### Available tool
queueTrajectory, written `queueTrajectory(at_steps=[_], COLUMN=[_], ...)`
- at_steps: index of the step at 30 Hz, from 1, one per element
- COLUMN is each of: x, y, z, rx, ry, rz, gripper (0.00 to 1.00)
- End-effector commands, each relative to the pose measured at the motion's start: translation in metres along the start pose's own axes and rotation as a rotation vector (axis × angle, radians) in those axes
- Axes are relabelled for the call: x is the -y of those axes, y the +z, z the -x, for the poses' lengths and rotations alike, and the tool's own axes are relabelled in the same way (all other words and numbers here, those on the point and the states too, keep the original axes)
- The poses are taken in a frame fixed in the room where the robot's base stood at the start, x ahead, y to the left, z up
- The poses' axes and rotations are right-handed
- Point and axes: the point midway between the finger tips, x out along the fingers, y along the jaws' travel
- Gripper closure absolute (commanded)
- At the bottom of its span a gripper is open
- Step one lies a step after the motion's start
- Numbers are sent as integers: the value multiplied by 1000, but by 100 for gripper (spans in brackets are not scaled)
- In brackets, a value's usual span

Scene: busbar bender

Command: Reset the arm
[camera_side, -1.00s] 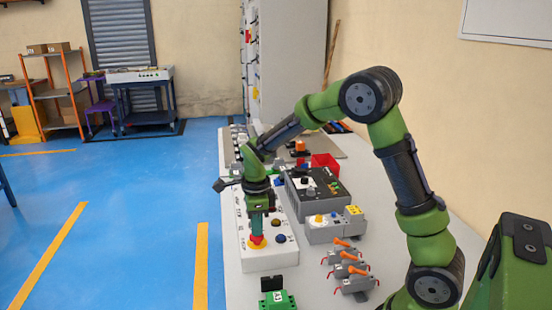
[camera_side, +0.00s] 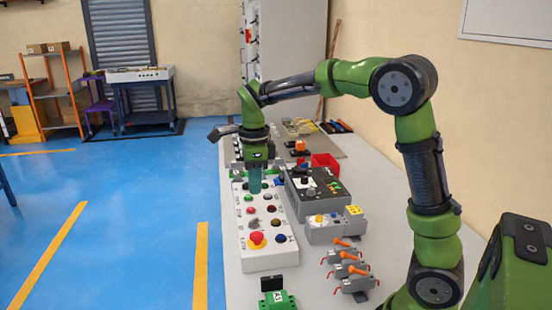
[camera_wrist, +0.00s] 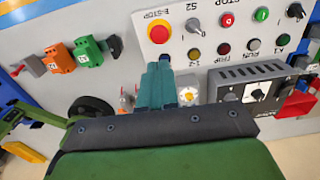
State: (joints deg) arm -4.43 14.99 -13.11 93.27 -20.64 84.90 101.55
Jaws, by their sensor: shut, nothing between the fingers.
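My green arm reaches over the bench from the right. In the side view my gripper (camera_side: 255,184) points down above the far part of the white control panel (camera_side: 262,260), apart from its buttons as far as I can tell. In the wrist view my gripper (camera_wrist: 156,84) shows as teal fingers shut together, with nothing between them. The panel carries a red mushroom E-stop on a yellow ring (camera_side: 257,239), which also shows in the wrist view (camera_wrist: 159,30). Coloured buttons, lamps and a selector sit along the panel.
A dark grey control box (camera_side: 312,188) and a light grey box with a yellow button (camera_side: 330,228) stand right of the panel. Orange-levered switches (camera_side: 350,268), a green block (camera_side: 278,300) and a red bin (camera_side: 325,161) are on the bench.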

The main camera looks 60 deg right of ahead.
Motion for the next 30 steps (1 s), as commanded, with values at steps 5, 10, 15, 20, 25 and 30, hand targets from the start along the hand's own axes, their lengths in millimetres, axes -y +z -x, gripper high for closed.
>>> queueTrajectory(at_steps=[5, 10, 15, 20, 25, 30], x=[0, 0, 0, 3, -15, -60], y=[0, 0, 0, 1, -2, -15], z=[13, 15, 14, 14, 1, 12], rx=[-1, -1, -1, 5, 48, 136], ry=[-1, 0, 0, -14, -39, -178], rz=[-1, -1, 0, 119, 565, 1133], gripper=[100, 100, 100, 100, 100, 100])
